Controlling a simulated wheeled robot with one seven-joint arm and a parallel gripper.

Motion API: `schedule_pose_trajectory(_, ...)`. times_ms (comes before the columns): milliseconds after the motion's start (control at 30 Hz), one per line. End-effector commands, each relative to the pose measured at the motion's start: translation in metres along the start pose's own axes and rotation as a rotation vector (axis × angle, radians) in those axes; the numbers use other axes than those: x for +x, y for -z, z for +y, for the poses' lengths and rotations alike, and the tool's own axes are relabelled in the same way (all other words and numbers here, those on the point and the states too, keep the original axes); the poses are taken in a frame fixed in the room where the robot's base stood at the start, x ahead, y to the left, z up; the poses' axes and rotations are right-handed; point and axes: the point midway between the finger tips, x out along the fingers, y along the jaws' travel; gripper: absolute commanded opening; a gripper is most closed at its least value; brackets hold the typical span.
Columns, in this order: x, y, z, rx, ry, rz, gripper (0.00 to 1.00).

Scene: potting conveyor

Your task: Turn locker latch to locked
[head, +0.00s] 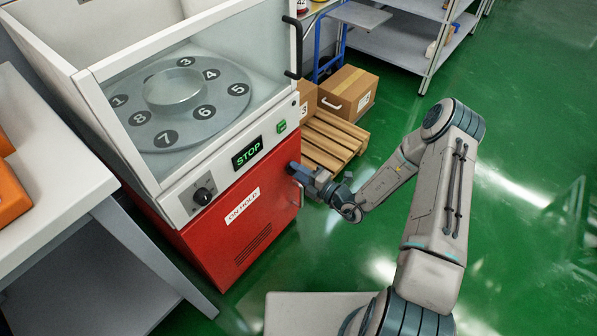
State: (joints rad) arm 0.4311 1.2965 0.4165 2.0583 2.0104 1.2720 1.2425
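The red locker (222,248) forms the lower part of the white machine and carries an "ON HOLD" label and a vent. Its door looks closed. A thin upright handle (300,196) shows at the door's right edge. My gripper (298,171) is at the upper right of the red front, right at or very close to it. The latch is not clearly visible; my gripper probably covers that spot. The fingers are too small and too hidden to tell whether they are open or shut, or whether they touch anything.
Above the locker are a "STOP" display (247,152), a green button (281,126), a black knob (203,196) and a numbered turntable (222,84). A wooden pallet (335,135) with cardboard boxes (348,92) stands behind my gripper. A bench (50,190) stands left. Green floor is clear at right.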

Motion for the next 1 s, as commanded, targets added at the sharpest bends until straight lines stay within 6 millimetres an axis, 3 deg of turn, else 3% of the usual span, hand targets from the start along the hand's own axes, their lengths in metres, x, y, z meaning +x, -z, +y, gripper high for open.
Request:
schedule_pose_trajectory(467,-0.0005,-0.0004,0.0015,-0.099,0.0,-0.002,0.05)
schedule_pose_trajectory(1000,-0.0005,-0.0006,0.0022,-0.573,0.002,-0.001,0.05)
